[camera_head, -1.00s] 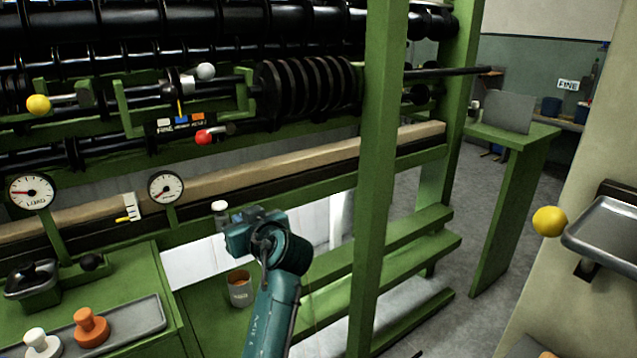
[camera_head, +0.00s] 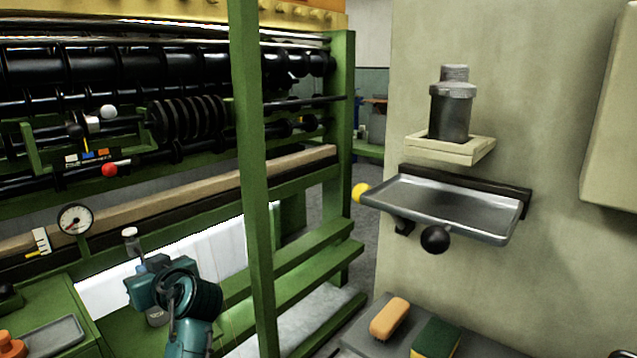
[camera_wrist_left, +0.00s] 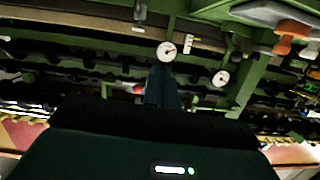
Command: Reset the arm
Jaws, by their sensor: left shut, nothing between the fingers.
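My left arm (camera_head: 190,300), teal, rises from the bottom of the head view in front of the green machine frame. Its wrist stands near the low green shelf. The fingertips cannot be made out clearly in the head view. In the left wrist view my left gripper (camera_wrist_left: 162,80) is shut and empty, its dark teal fingers pointing toward the machine's gauges. My right gripper is not in view.
A green post (camera_head: 250,180) stands right of my arm. A round gauge (camera_head: 75,219) is to its left. On the wall at right are a metal tray (camera_head: 450,205) and a dark cylinder (camera_head: 452,112) on a ledge. A brush (camera_head: 390,318) and a sponge (camera_head: 436,338) lie below.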

